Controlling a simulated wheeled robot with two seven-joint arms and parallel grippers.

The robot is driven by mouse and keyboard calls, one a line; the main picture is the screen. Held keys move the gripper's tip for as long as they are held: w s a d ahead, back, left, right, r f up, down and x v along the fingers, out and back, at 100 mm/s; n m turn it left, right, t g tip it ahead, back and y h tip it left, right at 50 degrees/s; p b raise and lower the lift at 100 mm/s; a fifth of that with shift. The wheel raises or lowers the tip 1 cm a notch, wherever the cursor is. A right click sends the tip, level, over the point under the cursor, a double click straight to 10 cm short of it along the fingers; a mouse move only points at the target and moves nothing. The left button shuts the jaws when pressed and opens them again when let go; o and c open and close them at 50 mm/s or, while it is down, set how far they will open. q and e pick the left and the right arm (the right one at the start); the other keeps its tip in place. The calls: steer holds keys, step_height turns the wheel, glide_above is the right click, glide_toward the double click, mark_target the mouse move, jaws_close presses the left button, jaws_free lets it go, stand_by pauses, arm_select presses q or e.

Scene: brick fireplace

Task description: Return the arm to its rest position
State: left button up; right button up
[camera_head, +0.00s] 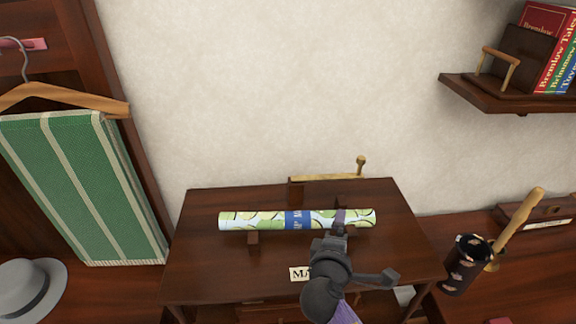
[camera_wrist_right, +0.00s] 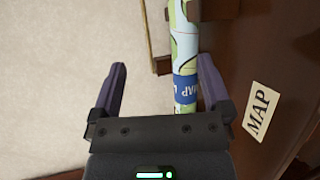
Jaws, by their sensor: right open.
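A rolled map (camera_head: 262,220), pale green and yellow with a blue band, lies level across two wooden supports on the small dark table (camera_head: 205,275). My right gripper (camera_head: 341,218) reaches in from the bottom and is at the right part of the roll. In the right wrist view my open right gripper (camera_wrist_right: 160,66) has its purple fingers far apart. The rolled map (camera_wrist_right: 186,55) appears between them, close to the right finger. I cannot tell whether they touch. My left gripper is not in view.
A MAP label (camera_head: 299,273) is on the table front. A dark pot (camera_head: 462,266) with a wooden stick stands at right. A shelf with books (camera_head: 548,45) is at upper right. A green striped cloth (camera_head: 85,185) on a hanger and a grey hat (camera_head: 30,290) are at left.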

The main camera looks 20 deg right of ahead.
steer(key=s+a+f+m+g+y, duration=0.3)
steer(key=s+a+m+g+y, duration=0.15)
steer(key=s, duration=0.55)
steer(key=s+a+f+m+g+y, duration=0.3)
steer(key=s+a+m+g+y, duration=0.15)
steer(key=s, duration=0.45)
steer(key=s+f+b, duration=0.2)
steer(key=f+b, duration=0.1)
steer(key=f, duration=0.9)
steer(key=s+f+b, duration=0.2)
steer(key=f+b, duration=0.1)
steer(key=f, duration=0.9)
arm_select(q)
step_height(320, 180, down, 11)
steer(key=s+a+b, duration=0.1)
steer(key=b, duration=0.4)
arm_select(e)
steer(key=s+d+f+g, duration=0.2)
steer(key=s+d+f, duration=0.1)
steer(key=s+f, duration=1)
step_height(320, 180, down, 3)
steer(key=shift+r, duration=0.1)
